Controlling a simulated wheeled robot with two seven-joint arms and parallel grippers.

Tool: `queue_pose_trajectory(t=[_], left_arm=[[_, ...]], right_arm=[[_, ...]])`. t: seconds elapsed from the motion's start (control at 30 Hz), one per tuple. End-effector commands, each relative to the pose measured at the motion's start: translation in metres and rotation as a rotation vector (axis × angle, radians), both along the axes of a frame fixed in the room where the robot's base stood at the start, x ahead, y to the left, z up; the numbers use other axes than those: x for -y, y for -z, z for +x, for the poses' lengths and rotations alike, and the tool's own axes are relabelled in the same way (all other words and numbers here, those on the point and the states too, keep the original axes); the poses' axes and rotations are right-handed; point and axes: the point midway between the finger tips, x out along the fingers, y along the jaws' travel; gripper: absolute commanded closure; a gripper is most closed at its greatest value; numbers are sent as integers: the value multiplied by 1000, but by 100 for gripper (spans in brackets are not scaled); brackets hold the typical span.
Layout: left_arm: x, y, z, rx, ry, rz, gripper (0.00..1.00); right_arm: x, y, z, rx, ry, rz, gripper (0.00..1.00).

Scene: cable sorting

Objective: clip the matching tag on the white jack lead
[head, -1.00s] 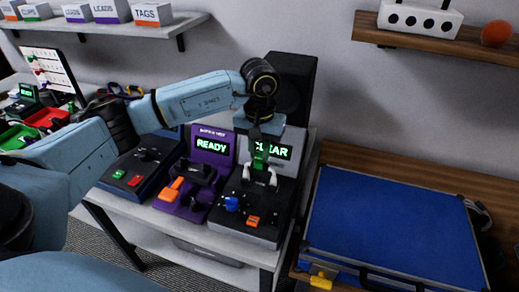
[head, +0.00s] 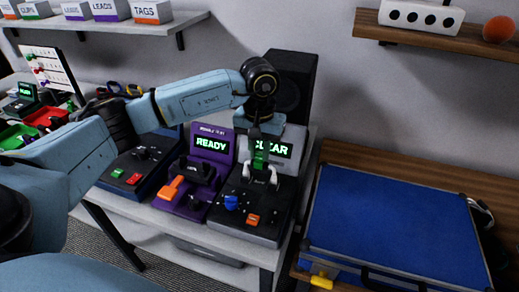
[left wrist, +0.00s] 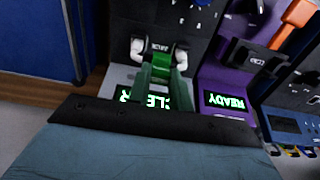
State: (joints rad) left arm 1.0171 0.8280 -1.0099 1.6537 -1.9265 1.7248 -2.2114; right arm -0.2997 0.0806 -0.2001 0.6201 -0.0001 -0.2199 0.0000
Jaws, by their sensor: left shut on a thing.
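My left gripper (head: 260,158) is shut on a small green piece, which looks like a tag (left wrist: 160,61), above the black tester with the "CLEAR" screen (head: 268,216). White ends (head: 273,176), apparently of the white jack lead, show on both sides under the green piece. They also show in the left wrist view (left wrist: 181,60), with dark parts beside them. The green piece is at the white part, but I cannot tell whether it is clipped around it. The fingers hide part of both. My right gripper is not in view.
A purple tester (head: 211,144) reading "READY" with an orange lever stands close to the left. A dark blue box (head: 133,168) is beyond it. A black speaker (head: 291,84) stands behind. Coloured trays (head: 47,116) are at far left.

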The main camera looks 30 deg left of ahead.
Motion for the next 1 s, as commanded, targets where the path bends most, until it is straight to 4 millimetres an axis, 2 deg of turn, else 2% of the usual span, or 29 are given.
queue_pose_trajectory(t=[0.47, 0.5, 0.63, 0.7, 0.87, 1.0], left_arm=[[0, 2, 0, 0, 0, 0, 100], [0, 2, 0, 0, 0, 0, 77], [0, 2, 0, 0, 0, 0, 60], [0, 2, 0, 0, 0, 0, 54], [0, 2, 0, 0, 0, 0, 54], [0, 2, 0, 0, 0, 0, 37]], right_arm=[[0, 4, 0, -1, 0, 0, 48], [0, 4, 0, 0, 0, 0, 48], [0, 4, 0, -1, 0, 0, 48], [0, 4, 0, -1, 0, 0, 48], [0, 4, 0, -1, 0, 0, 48], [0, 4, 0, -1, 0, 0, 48]])
